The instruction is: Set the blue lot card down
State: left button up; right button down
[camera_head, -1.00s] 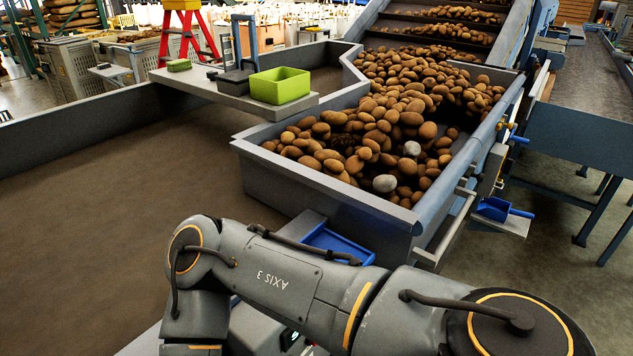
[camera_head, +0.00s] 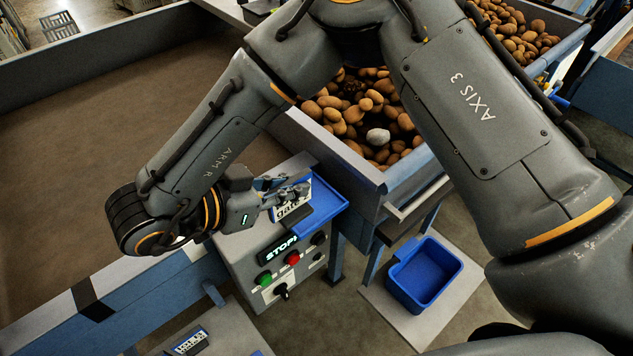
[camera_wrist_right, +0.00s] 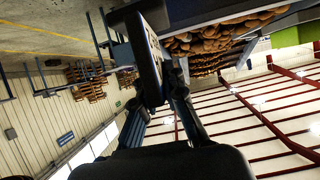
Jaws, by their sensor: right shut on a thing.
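The blue lot card (camera_head: 291,212) is a white card with a blue top band and dark print, partly hidden by the fingers. My right gripper (camera_head: 287,193) is shut on its upper part and holds it upright over the left part of a shallow blue tray (camera_head: 325,208). I cannot tell whether the card touches the tray or its dark stand. In the right wrist view my right gripper (camera_wrist_right: 172,95) has both fingers closed on the card (camera_wrist_right: 148,48), which shows nearly edge-on. My left gripper is not in view.
The tray sits on a grey control box (camera_head: 237,262) with a STOP display and buttons. Behind is a hopper (camera_head: 352,170) of potatoes. A deep blue bin (camera_head: 408,287) stands on a low shelf to the right. Another card (camera_head: 189,343) lies at the bottom.

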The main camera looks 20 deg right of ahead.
jog(key=w+d+f+p, duration=0.1)
jog(key=w+d+f, duration=0.1)
jog(key=w+f, duration=0.1)
jog(key=w+d+f+p, duration=0.1)
jog(key=w+f, duration=0.2)
jog(key=f, duration=0.2)
jog(key=w+d+f+p, duration=0.1)
jog(key=w+d+f, duration=0.1)
jog(key=w+f, duration=0.1)
jog(key=shift+w+d+f, duration=0.35)
jog(key=shift+f, duration=0.05)
jog(key=shift+f, duration=0.15)
jog(key=c, duration=1.4)
grip_release()
